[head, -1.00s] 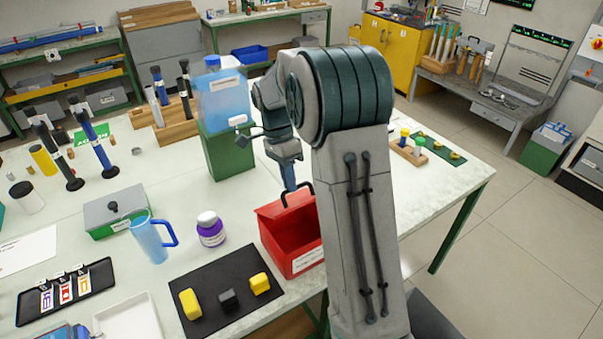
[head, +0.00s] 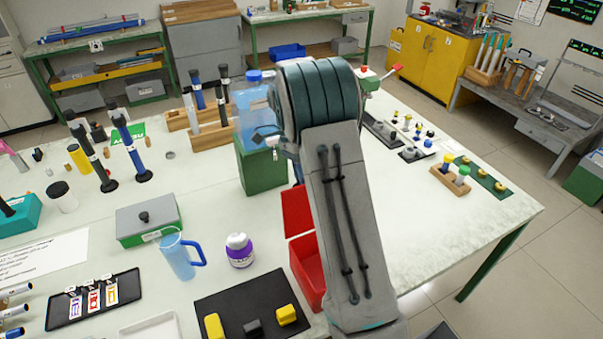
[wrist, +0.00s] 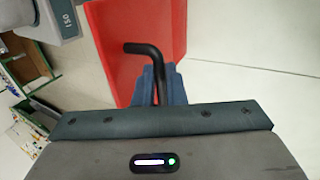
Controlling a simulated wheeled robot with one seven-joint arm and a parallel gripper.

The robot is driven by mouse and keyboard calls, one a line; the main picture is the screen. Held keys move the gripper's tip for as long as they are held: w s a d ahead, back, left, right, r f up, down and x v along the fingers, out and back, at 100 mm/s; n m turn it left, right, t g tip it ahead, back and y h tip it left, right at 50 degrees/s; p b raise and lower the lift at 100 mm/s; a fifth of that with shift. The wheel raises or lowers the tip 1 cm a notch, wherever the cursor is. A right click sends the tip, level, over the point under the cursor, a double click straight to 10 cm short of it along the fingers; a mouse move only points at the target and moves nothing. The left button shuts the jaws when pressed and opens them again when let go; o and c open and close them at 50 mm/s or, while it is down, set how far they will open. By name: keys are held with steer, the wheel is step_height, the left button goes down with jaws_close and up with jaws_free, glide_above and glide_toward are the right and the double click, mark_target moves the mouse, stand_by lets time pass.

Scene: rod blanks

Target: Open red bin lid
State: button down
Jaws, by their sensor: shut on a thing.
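The red bin (head: 308,268) stands on the white table behind my arm in the head view, partly hidden by it. Its red lid (head: 297,212) is tilted up steeply at the far side, and the bin's inside shows below it. In the wrist view the lid (wrist: 105,45) fills the upper middle, with its black bent handle (wrist: 146,50) in front of it. My gripper (wrist: 158,85) is shut on the black handle, its blue fingers on both sides of it. In the head view my arm mostly hides the gripper.
A green box (head: 263,168) with a blue jug stands close behind the lid. A purple-and-white jar (head: 239,252), a blue mug (head: 178,256) and a black mat (head: 215,302) with blocks lie left of the bin. The table right of my arm is largely clear.

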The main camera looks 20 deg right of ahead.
steer(key=shift+w+a+f+g+p, duration=0.15)
steer(key=shift+w+f+g+p, duration=0.7)
steer(key=shift+g+p, duration=0.15)
steer(key=c, duration=1.5)
jaws_free()
steer(key=shift+w+r, duration=0.1)
steer(key=shift+r, duration=0.2)
steer(key=v, duration=1.1)
steer(key=shift+w+a+r+b, duration=0.1)
steer(key=shift+w+r+b, duration=0.1)
steer(key=shift+r+b, duration=0.15)
